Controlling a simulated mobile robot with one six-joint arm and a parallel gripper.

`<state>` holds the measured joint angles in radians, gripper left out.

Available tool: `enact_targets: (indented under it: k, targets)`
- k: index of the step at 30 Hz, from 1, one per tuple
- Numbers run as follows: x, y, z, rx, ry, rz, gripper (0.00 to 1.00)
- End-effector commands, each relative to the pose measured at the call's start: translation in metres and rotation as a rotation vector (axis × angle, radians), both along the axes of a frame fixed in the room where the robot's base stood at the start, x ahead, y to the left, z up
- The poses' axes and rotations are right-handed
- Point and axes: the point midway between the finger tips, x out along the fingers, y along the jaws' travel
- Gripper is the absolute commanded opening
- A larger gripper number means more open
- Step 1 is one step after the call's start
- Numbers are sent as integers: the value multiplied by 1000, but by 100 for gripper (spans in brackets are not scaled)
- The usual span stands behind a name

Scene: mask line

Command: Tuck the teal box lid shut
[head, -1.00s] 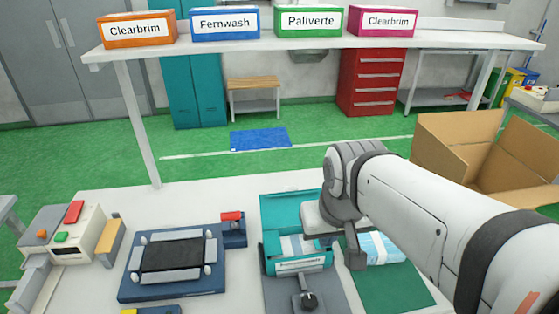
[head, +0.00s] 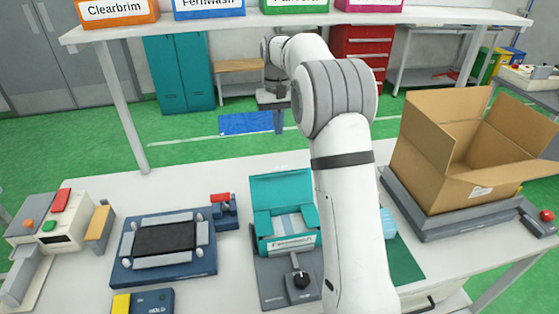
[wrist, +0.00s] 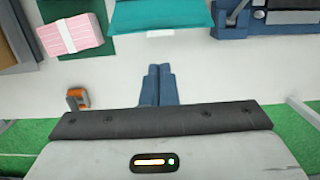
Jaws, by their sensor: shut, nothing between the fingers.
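The teal box (head: 291,243) stands in a grey fixture on the table in the head view, its labelled front facing me. Its lid (head: 281,186) is open and stands up at the back. The side flaps (head: 262,223) show at left and right, with pale contents (head: 288,224) between them. In the wrist view the teal lid (wrist: 168,15) shows at the top edge. My gripper (head: 279,124) is beyond the table's far edge, behind and above the box, touching nothing. Its blue fingers (wrist: 157,85) are together and empty in the wrist view.
An open cardboard carton (head: 440,170) stands at right. A blue fixture (head: 165,277) is left of the box. Light-blue masks (head: 389,222) lie right, partly behind my arm. The wrist view shows a pink bundle (wrist: 70,36) and a small orange object (wrist: 77,98). A shelf (head: 230,24) crosses above.

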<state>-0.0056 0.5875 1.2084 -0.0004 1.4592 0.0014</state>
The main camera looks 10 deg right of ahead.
Motion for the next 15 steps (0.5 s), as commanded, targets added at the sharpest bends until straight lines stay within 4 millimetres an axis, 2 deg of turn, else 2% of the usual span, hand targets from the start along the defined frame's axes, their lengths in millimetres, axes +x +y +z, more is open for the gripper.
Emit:
enact_targets:
  k: [1, 6, 10, 15]
  targets:
    - [13, 0, -13, 0, 18, 0, 0]
    - [38, 0, -39, 1, 57, -1, 0]
    - [45, -1, -48, 1, 72, -1, 0]
    - [45, -1, -61, 0, 78, -2, 0]
